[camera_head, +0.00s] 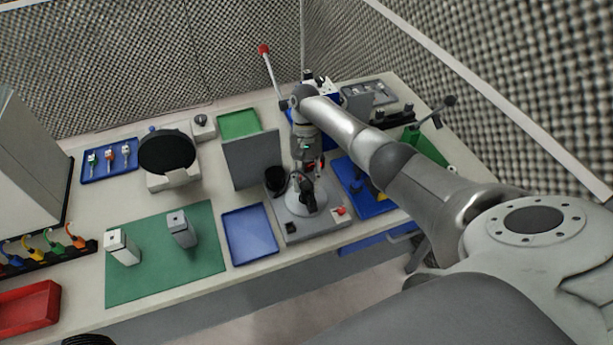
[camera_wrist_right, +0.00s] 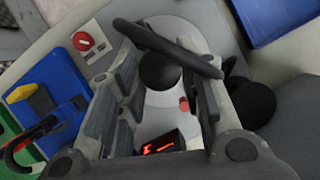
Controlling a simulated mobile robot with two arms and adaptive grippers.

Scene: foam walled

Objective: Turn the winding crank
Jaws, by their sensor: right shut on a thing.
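The winder is a white rounded drum (camera_head: 306,205) on a grey base (camera_head: 335,222) at the bench's front middle. Its black crank (camera_head: 308,195) shows on the drum, partly hidden by my arm. In the right wrist view the dark crank bar (camera_wrist_right: 165,45) crosses between the fingers, with a round black knob (camera_wrist_right: 158,71) below it. My right gripper (camera_head: 309,172) points down over the drum. In the wrist view its fingers (camera_wrist_right: 165,85) stand on both sides of the crank, shut on it. My left gripper is not in view.
A red knob (camera_wrist_right: 82,41) sits on the base, and a small red display (camera_wrist_right: 160,146) shows near the drum. A grey upright panel (camera_head: 251,160) and black cup (camera_head: 275,180) stand left of it. A blue tray (camera_head: 250,235) lies front left; a lever (camera_head: 270,70) rises behind.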

